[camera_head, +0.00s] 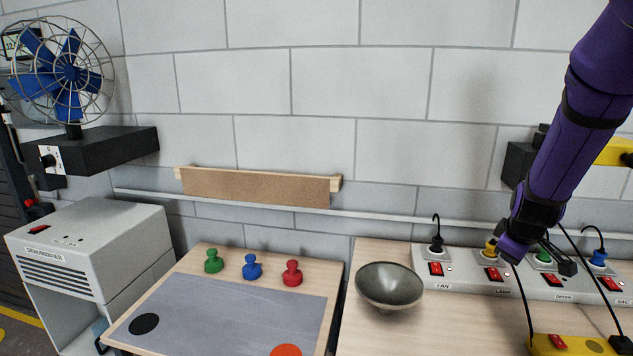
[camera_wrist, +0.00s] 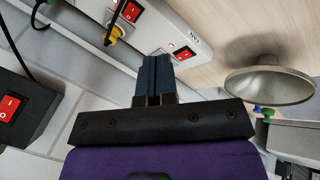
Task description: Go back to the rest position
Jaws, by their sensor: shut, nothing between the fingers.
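My gripper (camera_head: 567,265) is at the right of the head view, at the end of my purple arm. It hangs over the row of switch boxes near the wall. In the wrist view my gripper (camera_wrist: 159,62) has its two dark fingers together with nothing between them. The fingertips appear close to the white switch box (camera_wrist: 185,35) marked FAN, but I cannot tell how far above it they are. In the head view this box (camera_head: 462,280) also carries a LAMP label; my arm partly hides the boxes.
A grey bowl (camera_head: 389,286) stands on the wooden table left of the switches. Green (camera_head: 213,261), blue (camera_head: 252,267) and red (camera_head: 292,273) pegs stand behind a grey mat (camera_head: 235,312). A yellow switch box (camera_head: 575,345) and black cables lie near my gripper. A dehumidifier (camera_head: 90,245) and fan (camera_head: 65,72) are left.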

